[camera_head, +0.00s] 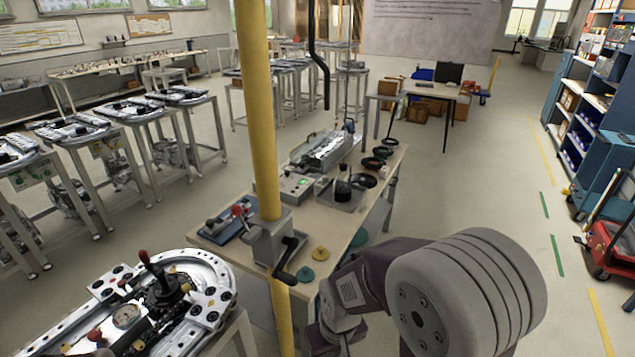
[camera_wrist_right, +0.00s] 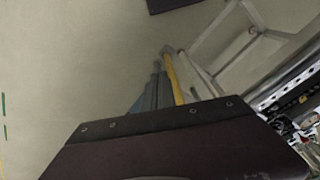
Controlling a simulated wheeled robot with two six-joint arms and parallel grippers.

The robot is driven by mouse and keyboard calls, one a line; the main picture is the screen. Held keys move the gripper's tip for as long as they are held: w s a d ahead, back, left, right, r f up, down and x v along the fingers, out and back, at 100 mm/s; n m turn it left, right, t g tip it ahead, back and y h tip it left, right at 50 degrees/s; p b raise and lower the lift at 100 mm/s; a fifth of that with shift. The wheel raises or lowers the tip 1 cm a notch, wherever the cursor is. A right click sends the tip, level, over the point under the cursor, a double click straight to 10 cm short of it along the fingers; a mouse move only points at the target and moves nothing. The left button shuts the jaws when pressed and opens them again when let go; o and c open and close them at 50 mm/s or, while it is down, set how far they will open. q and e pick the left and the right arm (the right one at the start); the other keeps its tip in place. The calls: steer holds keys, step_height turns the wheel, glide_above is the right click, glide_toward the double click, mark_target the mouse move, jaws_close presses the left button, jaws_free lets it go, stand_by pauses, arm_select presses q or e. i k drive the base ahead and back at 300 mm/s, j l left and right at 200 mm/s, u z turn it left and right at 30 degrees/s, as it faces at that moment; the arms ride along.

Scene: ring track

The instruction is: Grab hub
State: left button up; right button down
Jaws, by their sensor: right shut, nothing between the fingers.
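A silver ring track (camera_head: 205,270) lies on a stand at the lower left of the head view. A dark hub-like mechanism (camera_head: 160,296) with a red-knobbed lever and a gauge sits inside the ring; I cannot tell for certain that it is the hub. My right arm enters from the lower right of the head view, apart from the track. My right gripper (camera_wrist_right: 155,122) shows in the right wrist view as a dark bolted edge; it is shut and empty, its fingertips not clear. My left gripper is not in view.
A yellow post (camera_head: 257,110) with a crank box (camera_head: 272,240) stands between the ring track and my right arm. A workbench (camera_head: 325,218) with a control box and several black rings is behind. Clear floor (camera_head: 475,190) lies to the right, before blue shelves.

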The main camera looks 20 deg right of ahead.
mark_target(343, 192)
steer(key=i+l+u, duration=0.15)
steer(key=l+u, duration=0.25)
steer(key=l, duration=0.55)
steer(key=l+u, duration=0.35)
steer(key=l, duration=0.6)
steer(key=l+u, duration=0.4)
steer(key=l, duration=0.55)
